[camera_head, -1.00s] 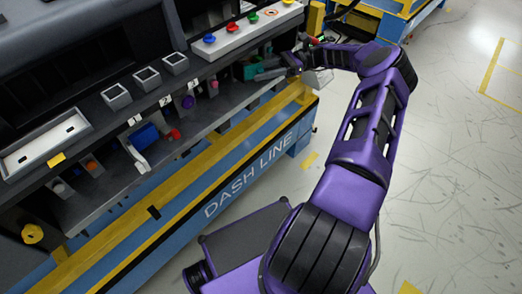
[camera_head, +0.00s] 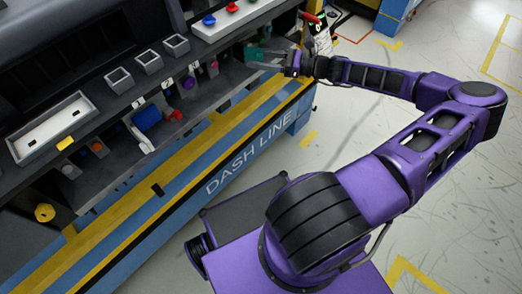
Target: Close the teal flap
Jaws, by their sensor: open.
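The teal flap (camera_head: 253,51) shows only as a small patch in the recess under the shelf, at the right end of the dashboard module. My gripper (camera_head: 264,60) reaches in from the right, with its fingers pointing left at the flap. The fingers are open and hold nothing that I can see. They overlap the flap in the picture and hide part of it; I cannot tell whether they touch it. The flap's angle is too small to make out.
A blue block (camera_head: 147,118) and a purple knob (camera_head: 188,83) lie left along the recess. A yellow rail (camera_head: 180,150) runs along the front. The floor at right is clear.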

